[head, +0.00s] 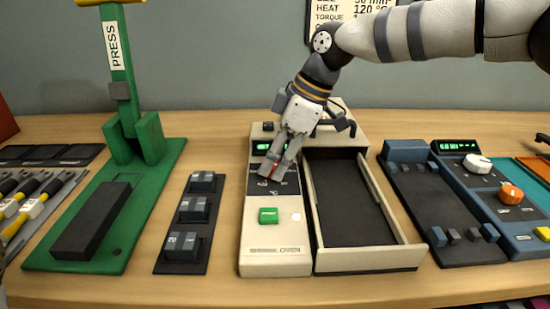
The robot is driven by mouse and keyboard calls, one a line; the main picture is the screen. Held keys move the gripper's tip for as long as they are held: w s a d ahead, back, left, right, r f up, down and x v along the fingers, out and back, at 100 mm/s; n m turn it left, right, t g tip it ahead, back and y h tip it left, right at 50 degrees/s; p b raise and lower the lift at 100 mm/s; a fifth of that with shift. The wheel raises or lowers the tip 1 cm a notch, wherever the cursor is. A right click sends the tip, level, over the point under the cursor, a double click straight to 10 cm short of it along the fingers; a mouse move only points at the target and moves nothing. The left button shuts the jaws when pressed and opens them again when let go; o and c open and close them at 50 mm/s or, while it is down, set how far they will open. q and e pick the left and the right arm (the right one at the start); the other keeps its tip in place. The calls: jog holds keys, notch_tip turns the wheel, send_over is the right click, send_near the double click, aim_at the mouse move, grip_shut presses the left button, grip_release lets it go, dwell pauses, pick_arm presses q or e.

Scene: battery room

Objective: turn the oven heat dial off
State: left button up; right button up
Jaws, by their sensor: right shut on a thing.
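The oven (262,238) is a cream unit with a small green display, a dark control panel and a green button (268,215). Its drawer (365,258) is open at the right side of the unit, with a dark empty floor. My right gripper (273,172) reaches down from the upper right onto the dark panel, between the display and the green button. It is shut on the heat dial, which the fingers almost wholly hide; a bit of red shows at the fingertips. The dial's setting cannot be read.
Left of the oven stand a dark strip of small blocks (160,262) and a green press (170,160). Right of it are a blue tray unit (404,151) and a blue control box with a white knob (477,163) and an orange knob (511,193).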

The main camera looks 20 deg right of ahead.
jog(key=n, duration=0.1)
jog(key=n+g+b, duration=0.1)
jog(key=n, duration=0.1)
jog(key=n+g, duration=0.1)
jog(key=n, duration=0.1)
jog(key=shift+w+f+b, duration=0.15)
jog(key=shift+f+b, duration=0.15)
jog(key=shift+b, duration=0.05)
pick_arm(q)
jog(key=shift+g, duration=0.8)
jog(key=shift+s+f+b, duration=0.7)
jog(key=shift+s+f, duration=1.2)
jog(key=shift+f, duration=0.05)
pick_arm(e)
jog(key=shift+r+n+g, duration=0.15)
jog(key=shift+n+g, duration=0.75)
jog(key=shift+n, duration=1.6)
jog(key=o, duration=1.2)
jog(key=shift+c, duration=0.2)
jog(key=shift+r, duration=0.1)
jog(key=shift+w, duration=0.1)
jog(key=v, duration=0.7)
jog(key=shift+r, duration=0.25)
